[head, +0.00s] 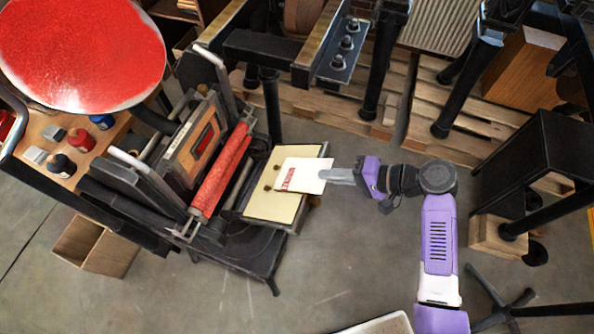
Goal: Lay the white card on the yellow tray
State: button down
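The white card (303,169) carries a red printed mark and is in the head view near the middle. It overlaps the upper right part of the pale yellow tray (268,207), with its right end reaching past the tray's edge. My gripper (328,176) comes in from the right, its grey fingers together at the card's right edge, and looks shut on it. From this high angle I cannot tell whether the card touches the tray or hangs just above it. The part of the tray under the card is hidden.
The hand press with its red roller (219,178) stands directly left of the tray, below a large red disc (80,50). Ink bottles (80,140) sit on a wooden shelf at left. Pallets (330,115) and black machine legs lie behind.

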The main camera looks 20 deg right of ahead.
jog(key=s+d+r+p, duration=0.2)
jog(key=d+r+p, duration=0.1)
jog(key=r+p, duration=0.2)
jog(key=shift+s+d, duration=0.15)
jog(key=shift+s, duration=0.1)
dwell(0.5)
jog(key=shift+r, duration=0.1)
dwell(1.1)
